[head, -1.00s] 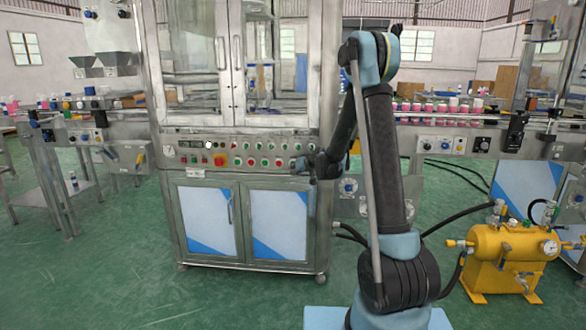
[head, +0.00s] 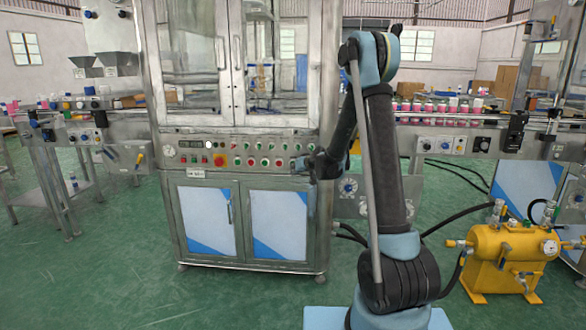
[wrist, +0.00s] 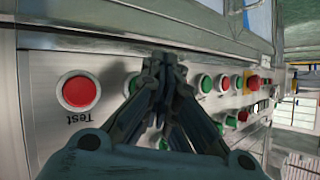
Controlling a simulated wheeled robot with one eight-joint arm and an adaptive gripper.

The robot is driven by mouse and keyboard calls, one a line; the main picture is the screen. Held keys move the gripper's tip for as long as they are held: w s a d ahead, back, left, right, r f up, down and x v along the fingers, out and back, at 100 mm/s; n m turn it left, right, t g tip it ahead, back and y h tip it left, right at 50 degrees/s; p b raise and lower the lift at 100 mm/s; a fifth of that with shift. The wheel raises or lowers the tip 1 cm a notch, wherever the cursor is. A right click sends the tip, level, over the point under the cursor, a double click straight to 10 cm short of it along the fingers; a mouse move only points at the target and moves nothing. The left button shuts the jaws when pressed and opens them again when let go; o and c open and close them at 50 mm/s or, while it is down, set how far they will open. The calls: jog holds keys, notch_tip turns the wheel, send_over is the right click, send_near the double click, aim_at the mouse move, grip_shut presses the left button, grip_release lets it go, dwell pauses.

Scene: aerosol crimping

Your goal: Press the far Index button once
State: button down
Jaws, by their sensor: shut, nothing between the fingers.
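The crimping machine's button panel (head: 180,143) carries rows of red and green buttons. My gripper (head: 297,164) is at the right end of this panel in the head view. In the wrist view my gripper (wrist: 164,62) is shut and empty, its fingertips close in front of the panel; I cannot tell if they touch it. A red button (wrist: 80,92) marked "Test", upside down, is left of the fingers. A green button (wrist: 134,85) is partly hidden by them, and more green buttons (wrist: 205,83) lie to the right. No Index label is readable.
A red emergency stop (head: 219,160) is on the panel further left. Glass doors (head: 270,75) rise above the panel and cabinet doors (head: 280,222) lie below. A bottle conveyor (head: 445,122) and a yellow tank (head: 510,258) stand to the right.

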jog(key=shift+w, duration=0.1)
jog(key=shift+w, duration=0.25)
jog(key=shift+w, duration=0.4)
dwell(0.8)
jog(key=shift+s, duration=0.85)
jog(key=s, duration=0.5)
jog(key=shift+r, duration=0.1)
dwell(0.4)
dwell(0.7)
